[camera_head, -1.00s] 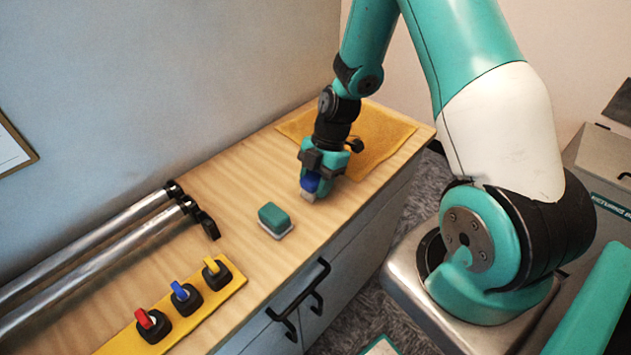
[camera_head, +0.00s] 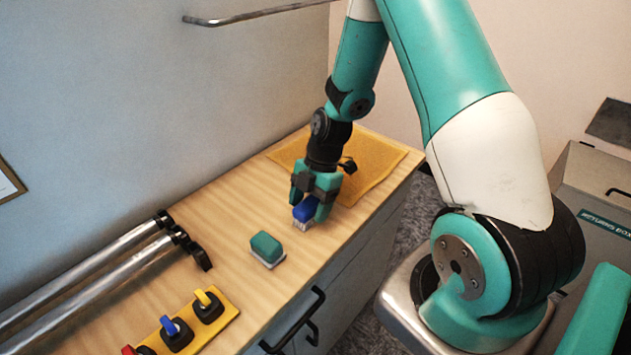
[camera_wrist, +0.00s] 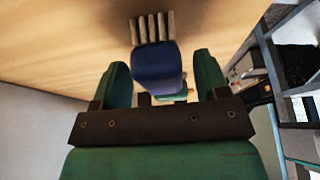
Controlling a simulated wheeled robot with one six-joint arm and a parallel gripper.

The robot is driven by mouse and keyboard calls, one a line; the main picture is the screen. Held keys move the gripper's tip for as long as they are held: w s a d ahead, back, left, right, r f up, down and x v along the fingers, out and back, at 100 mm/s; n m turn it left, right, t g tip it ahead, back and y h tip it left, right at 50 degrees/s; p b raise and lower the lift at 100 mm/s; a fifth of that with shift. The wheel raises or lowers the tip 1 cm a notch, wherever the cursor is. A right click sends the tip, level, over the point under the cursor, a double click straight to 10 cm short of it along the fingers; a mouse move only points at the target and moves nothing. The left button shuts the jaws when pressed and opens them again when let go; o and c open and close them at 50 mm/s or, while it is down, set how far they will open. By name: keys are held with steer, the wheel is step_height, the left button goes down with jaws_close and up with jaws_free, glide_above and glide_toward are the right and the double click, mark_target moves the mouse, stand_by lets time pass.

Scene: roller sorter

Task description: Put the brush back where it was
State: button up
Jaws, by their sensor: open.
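The blue brush (camera_head: 304,213) with pale bristles stands on the wooden counter in the head view, between the fingers of my gripper (camera_head: 308,205). In the wrist view the brush (camera_wrist: 157,66) lies between the two green fingers (camera_wrist: 160,88), with a visible gap on each side. My gripper is open around it. A teal-green block with a pale base (camera_head: 267,249) sits on the counter to the left of the brush. The bristles' contact with the counter is hard to make out.
A yellow cloth (camera_head: 378,172) lies at the counter's far end, behind my gripper. Two metal rollers (camera_head: 100,252) lie along the wall. A yellow strip (camera_head: 228,317) with coloured switches is at the front left. The counter's front edge is close by, with black handles (camera_head: 300,322).

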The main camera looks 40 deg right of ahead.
steer(key=s+b+v, duration=0.1)
steer(key=v, duration=0.9)
steer(key=s+a+r+m, duration=0.45)
steer(key=a+r, duration=0.35)
steer(key=a, duration=0.4)
steer(key=s+a+r+m, duration=0.2)
steer(key=s+a+m, duration=0.2)
steer(key=s, duration=0.2)
steer(key=s+a+r+m, duration=0.3)
steer(key=s+a+m, duration=0.1)
steer(key=s, duration=0.2)
steer(key=shift+a+r+m+t, duration=0.2)
steer(key=shift+r+m+t, duration=0.05)
steer(key=shift+m+t, duration=0.15)
